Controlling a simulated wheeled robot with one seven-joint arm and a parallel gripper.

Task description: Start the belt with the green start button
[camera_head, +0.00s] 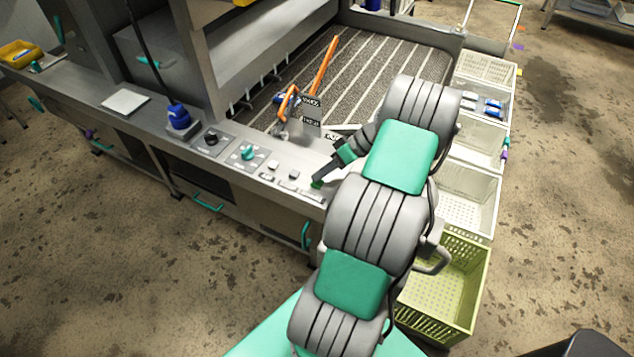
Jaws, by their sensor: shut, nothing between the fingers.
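The control panel (232,160) runs along the front ledge of the machine. A small green patch, which looks like the green start button (316,184), shows at the panel's right end, mostly hidden by my fingers. My gripper (319,179) is shut and empty, pointing down and left with its tips right at that patch. I cannot tell whether the tips touch or press it.
The ribbed belt (365,62) lies behind the panel, with an orange-handled tool (325,62) on it. A blue-topped item (179,117) stands left of the knobs. White crates (468,208) and a yellow-green crate (462,290) line the right side. My arm hides part of the belt.

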